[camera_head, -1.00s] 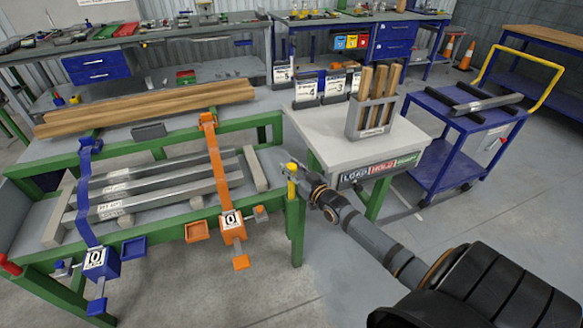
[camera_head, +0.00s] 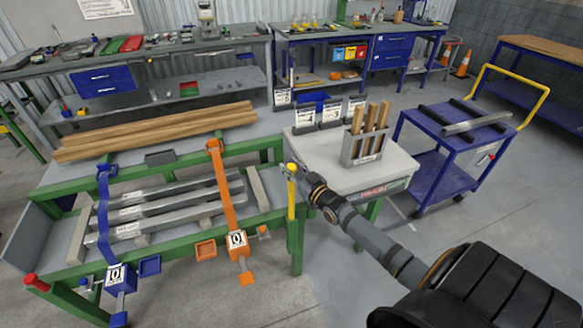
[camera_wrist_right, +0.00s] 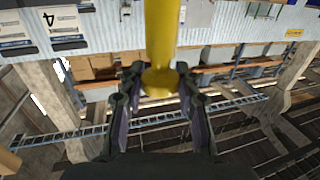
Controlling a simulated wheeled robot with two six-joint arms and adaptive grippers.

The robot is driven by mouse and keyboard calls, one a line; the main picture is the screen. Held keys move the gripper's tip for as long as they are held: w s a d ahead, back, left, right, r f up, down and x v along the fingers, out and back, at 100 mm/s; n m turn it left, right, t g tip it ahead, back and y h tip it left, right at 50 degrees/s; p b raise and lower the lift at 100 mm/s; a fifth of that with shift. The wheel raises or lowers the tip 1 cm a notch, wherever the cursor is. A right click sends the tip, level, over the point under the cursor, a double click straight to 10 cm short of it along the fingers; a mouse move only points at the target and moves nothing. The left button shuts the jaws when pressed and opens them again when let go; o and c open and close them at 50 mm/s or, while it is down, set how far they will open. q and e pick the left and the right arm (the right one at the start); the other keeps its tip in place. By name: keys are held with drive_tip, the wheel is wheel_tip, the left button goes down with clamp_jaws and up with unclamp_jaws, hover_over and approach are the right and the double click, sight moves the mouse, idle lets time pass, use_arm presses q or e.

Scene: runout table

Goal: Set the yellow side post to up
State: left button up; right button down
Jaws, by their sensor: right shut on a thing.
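The yellow side post (camera_head: 291,205) stands upright at the right end of the green-framed runout table (camera_head: 250,157). A long stretch of it shows above the frame. My right gripper (camera_head: 289,170) is at its top, coming from the right, and is shut on it. In the right wrist view the yellow post (camera_wrist_right: 160,40) runs between the two fingers (camera_wrist_right: 157,100), its rounded end at the fingertips. My left gripper is not in view.
Blue (camera_head: 104,215) and orange (camera_head: 224,190) straps cross the metal bars. A grey-topped stand (camera_head: 400,163) with a rack of wooden pieces stands close behind my right arm. A blue cart (camera_head: 440,128) is at the right.

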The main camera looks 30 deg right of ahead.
drive_tip(key=c, duration=0.9)
unclamp_jaws()
drive_tip(key=s, duration=1.2)
drive_tip(key=shift+d, duration=0.15)
